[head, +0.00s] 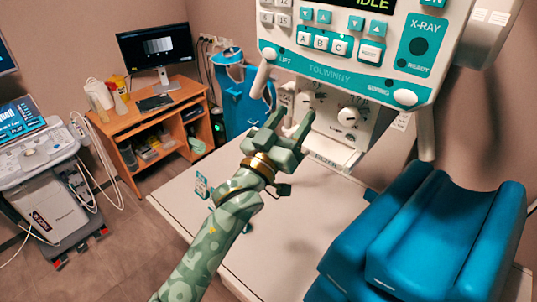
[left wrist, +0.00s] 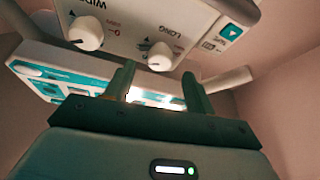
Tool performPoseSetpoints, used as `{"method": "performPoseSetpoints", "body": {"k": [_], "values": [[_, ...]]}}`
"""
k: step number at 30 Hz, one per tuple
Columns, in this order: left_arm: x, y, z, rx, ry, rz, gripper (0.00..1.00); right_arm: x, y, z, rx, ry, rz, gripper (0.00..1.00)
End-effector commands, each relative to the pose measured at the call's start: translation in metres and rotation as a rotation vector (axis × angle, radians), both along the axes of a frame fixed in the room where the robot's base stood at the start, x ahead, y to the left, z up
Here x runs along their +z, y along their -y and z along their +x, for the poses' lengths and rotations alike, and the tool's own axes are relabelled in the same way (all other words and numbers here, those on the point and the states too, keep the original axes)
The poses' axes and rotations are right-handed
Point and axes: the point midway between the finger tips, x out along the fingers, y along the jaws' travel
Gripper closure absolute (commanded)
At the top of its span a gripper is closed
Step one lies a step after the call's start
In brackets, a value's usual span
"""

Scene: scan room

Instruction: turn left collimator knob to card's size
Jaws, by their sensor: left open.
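The collimator front (head: 325,125) hangs under the X-ray panel and carries two white round knobs. The left knob (head: 304,99) is partly hidden behind my left gripper's fingers in the head view; the right knob (head: 348,116) is clear. My right gripper is out of view.
The X-ray control panel (head: 350,45) and its handles overhang the collimator. A pale table (head: 280,235) lies below, mostly clear, with a blue cushioned support (head: 420,240) at right. A wooden desk (head: 150,115) and an ultrasound cart (head: 45,175) stand at left.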

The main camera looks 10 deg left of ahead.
Motion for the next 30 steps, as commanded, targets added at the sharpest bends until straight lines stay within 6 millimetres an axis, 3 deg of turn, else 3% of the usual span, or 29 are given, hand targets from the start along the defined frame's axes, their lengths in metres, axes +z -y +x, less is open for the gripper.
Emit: {"method": "performPoseSetpoints", "body": {"k": [6,13,18,30], "values": [[-0.028,-0.026,-0.051,0.0,-0.004,0.002,0.45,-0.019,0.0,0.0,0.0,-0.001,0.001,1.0],[-0.042,-0.045,-0.088,-0.001,-0.002,0.0,0.45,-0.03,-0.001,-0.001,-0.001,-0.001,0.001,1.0],[-0.044,-0.05,-0.098,-0.001,-0.001,0.0,0.45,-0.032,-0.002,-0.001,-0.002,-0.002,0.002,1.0],[-0.044,-0.05,-0.099,-0.001,-0.001,0.0,0.45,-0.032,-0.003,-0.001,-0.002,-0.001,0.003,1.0]]}}
